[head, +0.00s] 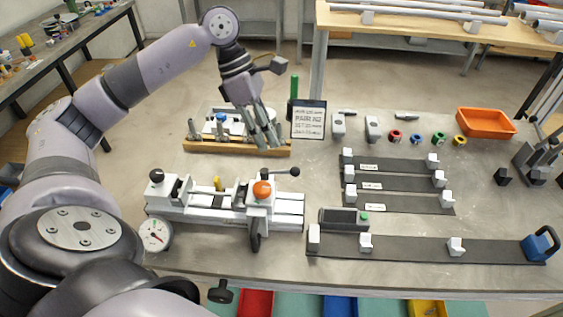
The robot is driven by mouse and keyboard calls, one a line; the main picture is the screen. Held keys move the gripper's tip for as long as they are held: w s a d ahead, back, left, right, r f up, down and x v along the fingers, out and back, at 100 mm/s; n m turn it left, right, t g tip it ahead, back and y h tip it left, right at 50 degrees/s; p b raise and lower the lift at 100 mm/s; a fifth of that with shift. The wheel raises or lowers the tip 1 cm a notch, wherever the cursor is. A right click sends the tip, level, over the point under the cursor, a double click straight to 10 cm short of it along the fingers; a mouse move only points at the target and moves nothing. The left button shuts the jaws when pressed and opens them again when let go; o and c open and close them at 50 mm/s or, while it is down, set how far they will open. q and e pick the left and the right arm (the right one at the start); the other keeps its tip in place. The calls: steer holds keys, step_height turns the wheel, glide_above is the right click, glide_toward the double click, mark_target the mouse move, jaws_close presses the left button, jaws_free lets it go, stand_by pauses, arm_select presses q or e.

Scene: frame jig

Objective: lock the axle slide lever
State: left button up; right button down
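The white frame jig (180,207) stands on the near left of the table, with rails, clamp blocks and a round dial (155,234). On its right block is an orange knob (262,190). A lever with a black ball end (295,172) sticks out to the right from behind that knob. A dark handle (255,236) hangs at the block's front. I cannot tell which of these is the axle slide lever, or whether it is locked. My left gripper (266,141) points down behind the jig, apart from it, fingers apart and seemingly empty. My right gripper is not in view.
A wooden tool rack (240,148) and a sign (308,120) stand behind the jig, near my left gripper. Dark mats (400,204) with white holders lie to the right. An orange bin (487,123) and a grey fixture (535,165) are farther right. Coloured bins hang below the front edge.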

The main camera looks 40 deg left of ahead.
mark_target(280, 173)
arm_select(q)
steer(key=p+x, duration=0.1)
steer(key=x, duration=0.7)
steer(key=shift+d+f, duration=0.1)
steer(key=shift+f, duration=0.2)
steer(key=shift+c, duration=0.6)
jaws_close()
